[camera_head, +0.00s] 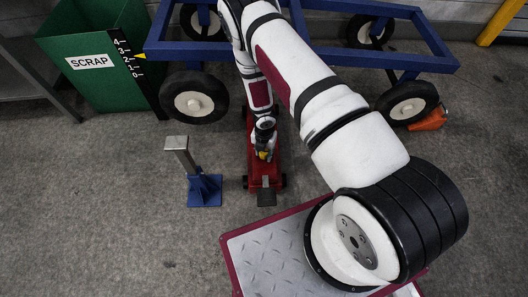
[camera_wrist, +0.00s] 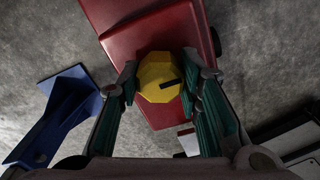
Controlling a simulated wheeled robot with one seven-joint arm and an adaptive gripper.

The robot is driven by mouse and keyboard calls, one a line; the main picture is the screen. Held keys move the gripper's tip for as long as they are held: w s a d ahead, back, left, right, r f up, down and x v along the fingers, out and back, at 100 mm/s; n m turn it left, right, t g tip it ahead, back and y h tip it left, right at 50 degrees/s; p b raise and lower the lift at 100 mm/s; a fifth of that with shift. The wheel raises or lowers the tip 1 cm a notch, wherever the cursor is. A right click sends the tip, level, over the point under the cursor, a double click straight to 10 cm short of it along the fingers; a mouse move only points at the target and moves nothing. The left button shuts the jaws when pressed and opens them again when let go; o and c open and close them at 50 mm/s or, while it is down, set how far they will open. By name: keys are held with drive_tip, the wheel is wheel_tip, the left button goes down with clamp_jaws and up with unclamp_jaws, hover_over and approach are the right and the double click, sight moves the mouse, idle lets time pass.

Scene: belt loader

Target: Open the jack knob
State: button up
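The yellow jack knob (camera_wrist: 160,80) sits on top of the red jack (camera_wrist: 147,38) in the wrist view. It has flat facets and a dark mark on its right half. My gripper (camera_wrist: 159,88) has one finger on each side of the knob. The fingertips are very near its sides; whether they touch it I cannot tell. In the head view my gripper (camera_head: 265,150) is over the red jack (camera_head: 265,177), and only a bit of yellow shows there. The jack lies on the floor, partly under my arm.
A blue stand with a grey post (camera_head: 204,190) is left of the jack. A blue wheeled frame (camera_head: 400,62) spans behind it. A green SCRAP bin (camera_head: 90,50) stands at the back left. An orange chock (camera_head: 430,119) lies by the right wheel.

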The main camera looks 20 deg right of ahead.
drive_tip(key=o, duration=0.4)
wheel_tip(320, 180, up, 12)
drive_tip(key=shift+f, duration=0.1)
idle(0.6)
